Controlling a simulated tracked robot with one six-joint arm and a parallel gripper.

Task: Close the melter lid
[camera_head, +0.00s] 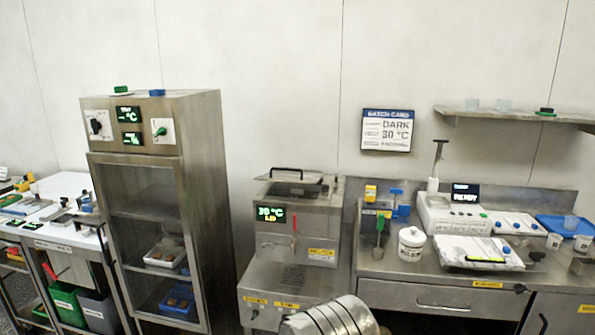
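The melter (298,232) is a steel box in the middle of the camera_head view, on a steel base.
A tall steel cabinet (152,200) stands left of the melter. The bench on the right holds a white tub (411,244), a white device (452,213) and a white tray (478,252). A batch card (387,130) hangs behind. The space above the melter is clear.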

